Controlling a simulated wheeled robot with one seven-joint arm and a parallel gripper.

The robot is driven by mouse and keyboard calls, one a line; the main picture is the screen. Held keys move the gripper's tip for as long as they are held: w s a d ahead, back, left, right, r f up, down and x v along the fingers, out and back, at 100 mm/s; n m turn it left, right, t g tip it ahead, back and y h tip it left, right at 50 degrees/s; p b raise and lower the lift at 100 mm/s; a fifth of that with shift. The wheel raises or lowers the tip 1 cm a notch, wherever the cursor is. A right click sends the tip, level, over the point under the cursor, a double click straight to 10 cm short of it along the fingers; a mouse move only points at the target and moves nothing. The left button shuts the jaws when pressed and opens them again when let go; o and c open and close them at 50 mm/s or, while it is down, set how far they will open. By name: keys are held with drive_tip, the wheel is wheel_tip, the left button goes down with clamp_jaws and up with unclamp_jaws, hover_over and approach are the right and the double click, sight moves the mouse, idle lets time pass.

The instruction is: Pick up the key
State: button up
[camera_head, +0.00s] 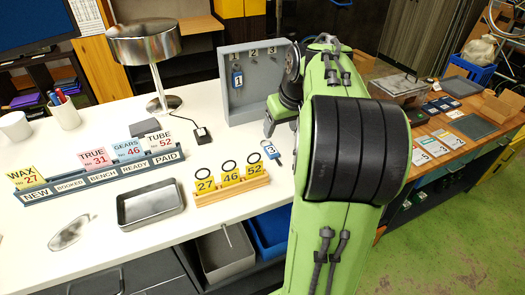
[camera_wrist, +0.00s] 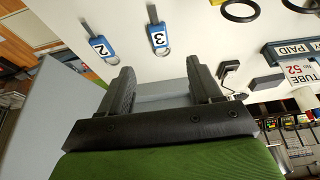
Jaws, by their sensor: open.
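A blue key tag numbered 3 (camera_head: 272,150) lies on the white table; it also shows in the wrist view (camera_wrist: 159,38), ahead of my jaws. A second blue tag, numbered 2 (camera_wrist: 103,46), lies to its left in the wrist view; my arm seems to hide it in the head view. A blue tag numbered 1 (camera_head: 237,78) hangs on the grey key board (camera_head: 237,110) under label 1. My gripper (camera_wrist: 158,78) is open and empty, its fingers apart from both tags.
A wooden rack (camera_head: 232,192) with yellow cards stands left of tag 3, with black rings behind it. A small black box (camera_head: 201,135), a metal tray (camera_head: 150,205), a labelled card rail (camera_head: 100,172) and a lamp (camera_head: 150,60) stand further left.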

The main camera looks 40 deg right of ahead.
approach(271, 150)
drive_tip(key=x, duration=0.2)
drive_tip(key=shift+w+f+b, duration=0.15)
drive_tip(key=shift+f+b, duration=0.1)
drive_tip(key=shift+b, duration=0.1)
drive_tip(key=x, duration=0.5)
drive_tip(key=shift+d+f, duration=0.1)
drive_tip(key=shift+f, duration=0.2)
drive_tip(key=shift+c, duration=0.7)
drive_tip(key=c, duration=1)
